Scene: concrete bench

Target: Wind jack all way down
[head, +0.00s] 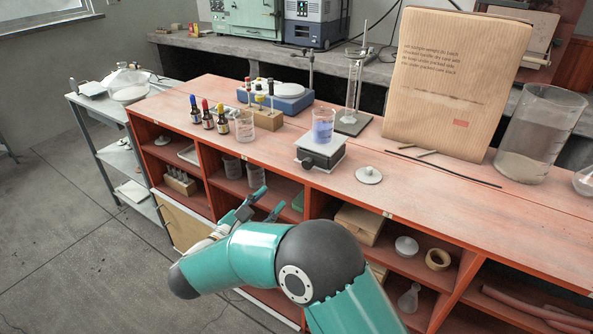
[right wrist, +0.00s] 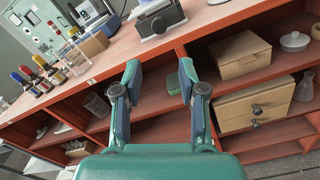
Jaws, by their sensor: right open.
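The lab jack (head: 320,153) stands on the red bench top near its front edge. It has a light top plate and a dark body with a round knob on its front side. A glass beaker with blue liquid (head: 323,127) stands on its plate. My right gripper (head: 274,197) is open and empty, in front of the bench, below and left of the jack. In the right wrist view, the jack (right wrist: 160,18) is at the top, beyond the open fingers (right wrist: 159,72). My left gripper is not in view.
Dropper bottles (head: 208,116), an empty beaker (head: 244,127) and a wooden block (head: 262,119) stand left of the jack. A white lidded dish (head: 368,174) lies to its right. Open shelves (head: 283,187) lie below the bench top.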

